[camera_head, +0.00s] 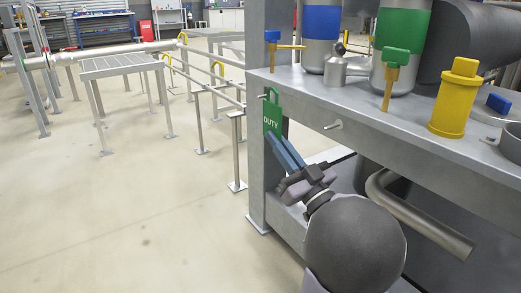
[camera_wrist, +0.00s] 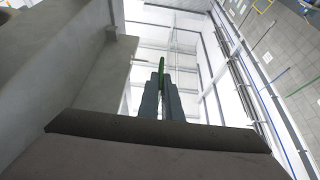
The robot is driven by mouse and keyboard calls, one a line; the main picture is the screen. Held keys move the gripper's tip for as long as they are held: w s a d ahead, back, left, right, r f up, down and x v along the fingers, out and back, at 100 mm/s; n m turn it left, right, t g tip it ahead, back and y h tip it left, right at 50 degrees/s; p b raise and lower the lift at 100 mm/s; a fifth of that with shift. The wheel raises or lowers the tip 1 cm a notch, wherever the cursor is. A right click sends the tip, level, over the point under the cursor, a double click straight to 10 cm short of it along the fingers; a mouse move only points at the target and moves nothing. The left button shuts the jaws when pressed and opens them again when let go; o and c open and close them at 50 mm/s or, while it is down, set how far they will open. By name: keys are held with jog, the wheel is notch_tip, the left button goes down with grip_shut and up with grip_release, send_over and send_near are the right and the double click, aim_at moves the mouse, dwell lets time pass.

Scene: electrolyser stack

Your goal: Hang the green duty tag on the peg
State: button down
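The green duty tag (camera_head: 272,115), with white "DUTY" lettering, is upright at the left front corner of the grey steel frame. My gripper (camera_head: 276,139) is shut on its lower end from below. In the wrist view my gripper (camera_wrist: 164,82) has its fingers close together, with the tag (camera_wrist: 162,65) edge-on as a thin green strip between them. A short metal peg (camera_head: 263,97) shows just left of the tag's upper part. I cannot tell whether it passes through the tag's hole. A second short peg (camera_head: 335,125) sticks out bare from the beam farther right.
The frame's shelf (camera_head: 340,95) carries a yellow cylinder (camera_head: 453,100), green-handled valve (camera_head: 392,75), blue-handled valve (camera_head: 278,40) and banded columns. A bent pipe (camera_head: 420,220) lies below, right of my arm. Open floor (camera_head: 140,200) is at left.

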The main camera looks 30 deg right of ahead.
jog(key=s+a+f+b, duration=0.1)
jog(key=s+a+b, duration=0.1)
jog(key=s, duration=0.5)
jog(key=s+a+f+b, duration=0.1)
jog(key=s+a+b, duration=0.2)
jog(key=s, duration=0.3)
jog(key=shift+s+f+b, duration=0.35)
jog(key=shift+s+b, duration=0.05)
jog(key=shift+b, duration=0.4)
jog(key=shift+d+p, duration=0.7)
jog(key=shift+d, duration=0.45)
jog(key=shift+w+d+f+p, duration=0.1)
jog(key=shift+d+p, duration=0.4)
jog(key=shift+p, duration=1.05)
jog(key=shift+d+p, duration=0.35)
jog(key=shift+p, duration=1.9)
